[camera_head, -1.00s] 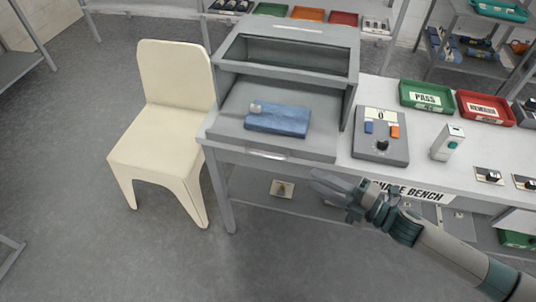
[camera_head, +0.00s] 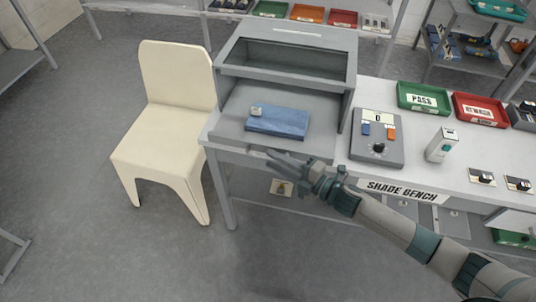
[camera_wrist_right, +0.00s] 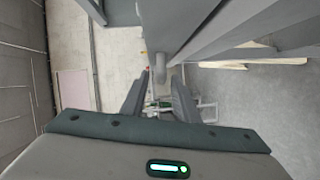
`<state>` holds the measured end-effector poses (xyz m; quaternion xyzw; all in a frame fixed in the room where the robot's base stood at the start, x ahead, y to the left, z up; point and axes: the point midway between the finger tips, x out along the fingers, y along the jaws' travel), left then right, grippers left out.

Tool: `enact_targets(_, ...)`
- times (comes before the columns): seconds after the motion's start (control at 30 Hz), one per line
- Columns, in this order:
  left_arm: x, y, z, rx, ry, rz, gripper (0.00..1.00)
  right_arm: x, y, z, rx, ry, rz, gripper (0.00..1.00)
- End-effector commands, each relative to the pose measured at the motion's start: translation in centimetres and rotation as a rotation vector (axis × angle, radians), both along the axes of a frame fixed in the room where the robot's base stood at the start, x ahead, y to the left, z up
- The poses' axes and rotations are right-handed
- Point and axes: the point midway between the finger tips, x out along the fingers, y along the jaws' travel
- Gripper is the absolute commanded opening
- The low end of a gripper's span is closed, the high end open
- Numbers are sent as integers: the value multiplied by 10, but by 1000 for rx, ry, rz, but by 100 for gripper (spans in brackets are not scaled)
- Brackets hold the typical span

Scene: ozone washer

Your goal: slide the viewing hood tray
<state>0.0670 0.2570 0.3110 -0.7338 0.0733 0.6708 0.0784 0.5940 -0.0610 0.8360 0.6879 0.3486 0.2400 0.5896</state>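The grey viewing hood (camera_head: 287,59) stands on the left end of the bench. Its grey tray (camera_head: 232,130) sticks out in front, holding a blue block (camera_head: 277,122) with a small grey piece at its left end. My left gripper is not in view.
A cream chair (camera_head: 165,120) stands left of the bench. On the bench (camera_head: 465,150), right of the hood, are a control box (camera_head: 377,140), a white dispenser-like device (camera_head: 441,145), a green tray (camera_head: 424,99) and a red tray (camera_head: 480,110). The floor in front is clear.

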Motion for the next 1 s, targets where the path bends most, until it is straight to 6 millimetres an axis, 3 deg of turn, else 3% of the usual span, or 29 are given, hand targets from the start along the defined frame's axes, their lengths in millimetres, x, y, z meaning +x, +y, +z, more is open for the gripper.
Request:
enact_targets(0.23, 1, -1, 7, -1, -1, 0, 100, 17, 20, -1, 1, -1, 1, 28)
enact_targets(0.63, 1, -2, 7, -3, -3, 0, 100, 19, 23, -3, 0, 0, 0, 28)
enact_targets(0.77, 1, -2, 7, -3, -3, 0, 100, 19, 23, -3, 0, 0, 0, 0)
enact_targets(1.0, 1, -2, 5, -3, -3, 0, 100, 22, 22, -3, -1, -1, 0, 0)
